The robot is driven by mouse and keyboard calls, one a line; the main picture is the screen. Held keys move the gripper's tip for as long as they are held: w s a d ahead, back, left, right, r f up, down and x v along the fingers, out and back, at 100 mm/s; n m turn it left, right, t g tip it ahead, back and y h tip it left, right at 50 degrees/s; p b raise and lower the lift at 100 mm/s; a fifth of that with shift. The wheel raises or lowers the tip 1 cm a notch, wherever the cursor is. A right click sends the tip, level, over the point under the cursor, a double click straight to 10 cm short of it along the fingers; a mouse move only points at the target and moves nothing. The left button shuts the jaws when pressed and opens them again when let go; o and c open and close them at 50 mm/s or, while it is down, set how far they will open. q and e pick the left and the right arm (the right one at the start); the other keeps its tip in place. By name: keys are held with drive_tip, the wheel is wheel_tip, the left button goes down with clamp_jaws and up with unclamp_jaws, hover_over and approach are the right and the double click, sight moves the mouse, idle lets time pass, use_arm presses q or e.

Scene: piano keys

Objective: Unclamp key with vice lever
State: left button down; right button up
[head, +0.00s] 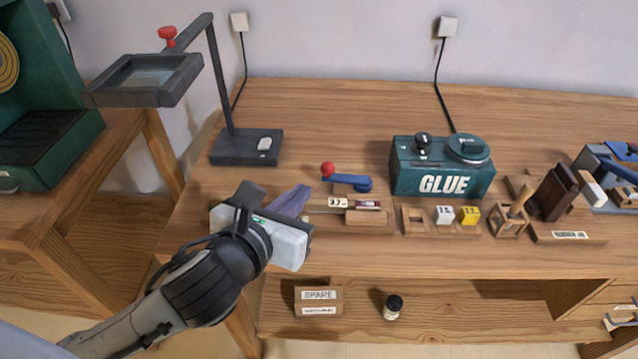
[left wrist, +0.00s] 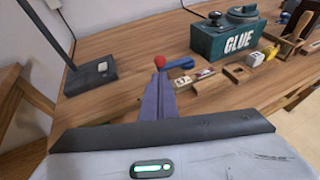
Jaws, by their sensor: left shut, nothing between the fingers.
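The vice lever is a blue arm (head: 352,182) with a red knob (head: 327,169) at its left end. It sits on the bench behind a low wooden vice block (head: 370,218). A key with a pale label (head: 338,203) lies at the block, its left part extending toward my gripper. My left gripper (head: 303,190), with purple fingers, is shut and empty, just left of the lever and key. In the left wrist view the shut fingers (left wrist: 160,84) point toward the red knob (left wrist: 159,62), with the blue lever (left wrist: 181,64) right of it. Contact cannot be told.
A green glue machine (head: 443,168) stands behind right. Wooden holders with white and yellow blocks (head: 469,215) are to the right. A magnifier stand (head: 246,148) is at the back left. A box (head: 318,301) and bottle (head: 393,306) are on the lower shelf.

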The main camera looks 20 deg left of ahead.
sight(325, 169)
use_arm(q)
drive_tip(key=b+x, duration=0.1)
drive_tip(key=x, duration=0.8)
drive_tip(key=shift+w, duration=0.45)
drive_tip(key=shift+a, duration=0.1)
